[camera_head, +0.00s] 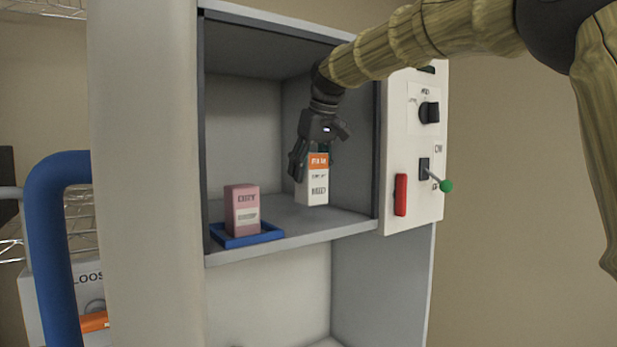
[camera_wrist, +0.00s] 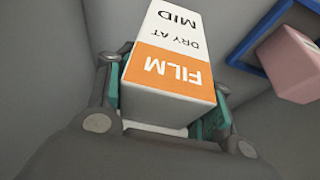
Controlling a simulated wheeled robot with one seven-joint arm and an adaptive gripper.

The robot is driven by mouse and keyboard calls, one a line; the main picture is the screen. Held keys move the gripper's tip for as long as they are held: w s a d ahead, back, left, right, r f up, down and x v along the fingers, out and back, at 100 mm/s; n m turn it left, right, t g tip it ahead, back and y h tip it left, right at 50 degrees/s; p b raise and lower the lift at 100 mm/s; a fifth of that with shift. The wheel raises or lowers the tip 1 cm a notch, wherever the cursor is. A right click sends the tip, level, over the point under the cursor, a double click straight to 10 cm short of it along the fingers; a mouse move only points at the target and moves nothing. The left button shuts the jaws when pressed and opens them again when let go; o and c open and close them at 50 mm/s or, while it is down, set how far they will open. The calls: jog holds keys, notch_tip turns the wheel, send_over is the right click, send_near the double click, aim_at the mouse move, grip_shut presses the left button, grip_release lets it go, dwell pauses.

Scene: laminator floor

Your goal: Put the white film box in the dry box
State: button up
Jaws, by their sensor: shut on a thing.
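The white film box (camera_head: 313,188) has an orange band lettered "FILM" and black text "DRY AT MID". It stands upright inside the open cabinet, at or just above the shelf; I cannot tell if it touches. My gripper (camera_head: 310,160) reaches in from above and is shut on its upper part. In the wrist view the film box (camera_wrist: 178,60) sits between the two teal finger pads of my gripper (camera_wrist: 165,115). The cabinet compartment (camera_head: 300,222) around it looks like the dry box.
A pink box (camera_head: 242,208) stands on a blue tray (camera_head: 272,234) to the left on the same shelf; the wrist view shows the pink box (camera_wrist: 290,62) too. A panel at right has a dial (camera_head: 429,112), a red handle (camera_head: 400,195) and a green-tipped lever (camera_head: 446,186).

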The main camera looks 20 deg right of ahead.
aim_at(308, 183)
jog(key=shift+w+a, duration=0.1)
jog(key=shift+w, duration=0.3)
jog(key=shift+w+p, duration=0.3)
jog(key=shift+p, duration=0.05)
jog(key=shift+s+d+f+p, duration=0.1)
jog(key=shift+d+f+p, duration=0.15)
jog(key=shift+f+p, duration=0.7)
jog(key=shift+f, duration=0.95)
jog(key=o, duration=1.2)
jog(key=shift+a+f, duration=0.1)
jog(key=shift+o, duration=0.2)
